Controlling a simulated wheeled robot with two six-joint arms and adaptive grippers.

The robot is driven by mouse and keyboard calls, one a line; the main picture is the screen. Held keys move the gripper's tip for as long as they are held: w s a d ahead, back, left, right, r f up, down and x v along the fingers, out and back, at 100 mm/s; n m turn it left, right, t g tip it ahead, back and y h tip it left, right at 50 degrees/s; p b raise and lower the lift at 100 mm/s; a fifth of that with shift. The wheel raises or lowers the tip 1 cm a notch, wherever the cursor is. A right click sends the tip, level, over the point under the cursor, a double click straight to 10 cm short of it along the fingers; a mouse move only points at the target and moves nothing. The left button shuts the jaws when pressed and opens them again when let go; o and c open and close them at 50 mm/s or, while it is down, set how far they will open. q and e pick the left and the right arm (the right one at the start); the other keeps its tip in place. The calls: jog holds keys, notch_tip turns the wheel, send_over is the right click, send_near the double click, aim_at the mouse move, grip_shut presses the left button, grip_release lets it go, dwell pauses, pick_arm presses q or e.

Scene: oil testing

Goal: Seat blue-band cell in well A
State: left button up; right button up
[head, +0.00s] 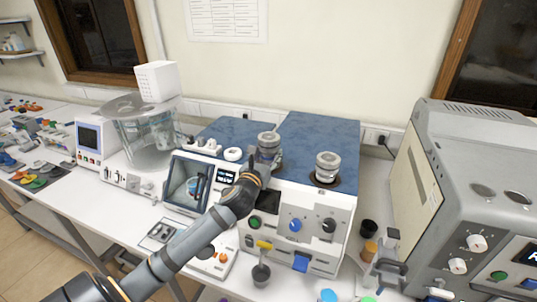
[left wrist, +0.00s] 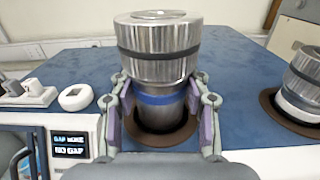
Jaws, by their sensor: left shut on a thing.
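The blue-band cell (left wrist: 158,50) is a silver metal cylinder with a dark ring on its wide upper part and a blue band on its narrower lower part. It also shows in the head view (head: 268,141). My left gripper (left wrist: 162,108) is shut on it, one finger on each side near the blue band. The cell stands upright at the left well (left wrist: 143,144), a dark opening with a brown rim. I cannot tell how deep its lower end sits. No well letter is readable. My right gripper is not in view.
A second silver cell (head: 327,166) stands in the right well of the blue-topped machine (head: 315,125). A white round piece (left wrist: 76,97) lies left of the left well. A large grey instrument (head: 470,180) stands at the right, and a clear tank (head: 147,135) at the left.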

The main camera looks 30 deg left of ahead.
pick_arm(q)
jog(key=shift+f, duration=0.1)
jog(key=shift+f+b, duration=0.75)
jog(key=shift+f, duration=0.45)
jog(key=o, duration=1.4)
jog(key=shift+r, duration=0.1)
jog(key=shift+c, duration=0.2)
jog(key=shift+o, duration=0.7)
jog(key=v, duration=0.7)
jog(key=shift+s+d, duration=0.1)
jog(key=shift+s, duration=0.1)
jog(key=shift+s, duration=0.1)
